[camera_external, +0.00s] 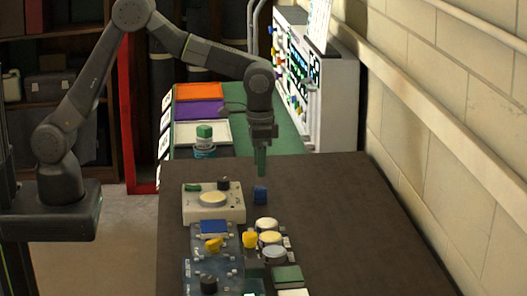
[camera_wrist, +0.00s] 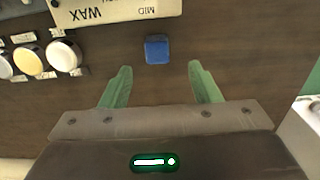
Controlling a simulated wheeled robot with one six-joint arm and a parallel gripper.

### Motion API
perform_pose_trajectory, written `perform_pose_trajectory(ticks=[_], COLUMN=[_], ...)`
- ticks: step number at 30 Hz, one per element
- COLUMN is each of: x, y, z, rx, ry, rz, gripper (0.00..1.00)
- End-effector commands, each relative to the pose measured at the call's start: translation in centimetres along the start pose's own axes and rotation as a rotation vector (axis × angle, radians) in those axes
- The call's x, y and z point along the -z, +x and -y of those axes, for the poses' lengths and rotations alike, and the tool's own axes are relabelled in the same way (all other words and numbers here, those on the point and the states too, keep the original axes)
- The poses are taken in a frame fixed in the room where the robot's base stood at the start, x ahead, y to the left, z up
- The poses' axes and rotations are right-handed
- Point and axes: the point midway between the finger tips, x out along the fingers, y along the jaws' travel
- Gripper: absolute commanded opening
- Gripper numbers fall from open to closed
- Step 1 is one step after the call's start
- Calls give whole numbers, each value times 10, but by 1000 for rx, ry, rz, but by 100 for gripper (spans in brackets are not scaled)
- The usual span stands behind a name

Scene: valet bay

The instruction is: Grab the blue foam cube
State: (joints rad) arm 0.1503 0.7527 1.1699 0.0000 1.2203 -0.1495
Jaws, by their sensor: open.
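The blue foam cube (camera_external: 260,195) sits on the dark brown table top, just right of a beige control box. In the wrist view the blue cube (camera_wrist: 157,50) lies ahead of my fingertips, roughly centred between them. My gripper (camera_external: 261,172) points down above the table, close to the cube in the external view. In the wrist view my gripper (camera_wrist: 159,72) has its two green fingers spread apart with nothing between them. The exact height of the fingertips over the table is hard to tell.
The beige box (camera_external: 226,211) with a round pad stands left of the cube, and its edge (camera_wrist: 120,10) is close in the wrist view. Several round knobs (camera_external: 271,238) and blue-grey boxes (camera_external: 205,272) lie nearer. The table's right side (camera_external: 350,220) is clear.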

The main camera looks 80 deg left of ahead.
Motion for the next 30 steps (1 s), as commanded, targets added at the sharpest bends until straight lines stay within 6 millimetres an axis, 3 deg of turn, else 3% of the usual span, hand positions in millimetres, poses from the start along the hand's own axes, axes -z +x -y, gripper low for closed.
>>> perform_pose_trajectory(ticks=[3,11,19,28,30], x=[0,0,0,0,0], y=[18,37,74,80,80], z=[0,-1,-4,-4,-4], rx=[0,0,0,0,0], ry=[0,0,-1,-1,-1], rz=[2,2,1,-1,-1], gripper=[56,56,56,56,43])
